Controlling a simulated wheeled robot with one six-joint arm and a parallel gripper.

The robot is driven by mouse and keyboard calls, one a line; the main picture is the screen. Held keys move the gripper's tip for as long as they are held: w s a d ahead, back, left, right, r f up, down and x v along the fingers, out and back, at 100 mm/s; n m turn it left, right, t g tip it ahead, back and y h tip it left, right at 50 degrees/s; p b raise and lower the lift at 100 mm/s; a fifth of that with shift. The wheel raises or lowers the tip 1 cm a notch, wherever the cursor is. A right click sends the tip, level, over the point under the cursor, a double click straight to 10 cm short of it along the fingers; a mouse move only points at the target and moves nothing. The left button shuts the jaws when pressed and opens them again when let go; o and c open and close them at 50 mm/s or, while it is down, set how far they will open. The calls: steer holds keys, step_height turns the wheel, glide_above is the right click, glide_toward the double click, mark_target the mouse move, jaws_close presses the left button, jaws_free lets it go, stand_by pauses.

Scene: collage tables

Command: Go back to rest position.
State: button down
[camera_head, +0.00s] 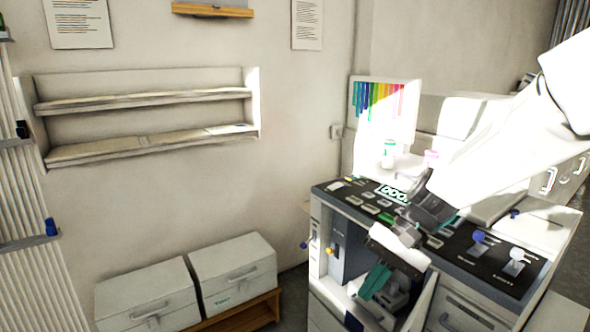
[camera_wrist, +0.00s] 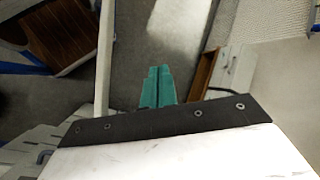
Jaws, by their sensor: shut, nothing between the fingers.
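My gripper (camera_head: 375,282) is at the end of my white arm, which reaches in from the right in the head view. Its teal fingers point down and to the left, in front of the control console (camera_head: 462,243). In the wrist view the two teal fingers of my gripper (camera_wrist: 158,72) lie side by side, closed, with nothing between them. Grey floor (camera_wrist: 135,30) shows beyond the fingertips.
Two white boxes (camera_head: 148,298) (camera_head: 235,272) sit on a low wooden bench at the lower left. A shelf (camera_head: 150,140) hangs on the back wall. A screen with coloured bars (camera_head: 384,108) stands behind the console. Floor between bench and console looks clear.

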steer(key=s+d+r+n+t+h, duration=0.1)
steer(key=s+d+r+t+h, duration=0.1)
steer(key=s+d, duration=0.4)
steer(key=s+d+r+n+t+h, duration=0.2)
steer(key=s+d+r+h, duration=0.2)
steer(key=s, duration=0.8)
step_height(320, 180, up, 2)
steer(key=shift+s+d+r+t+h, duration=0.1)
steer(key=shift+s+d+t+h, duration=0.25)
steer(key=shift+d, duration=0.85)
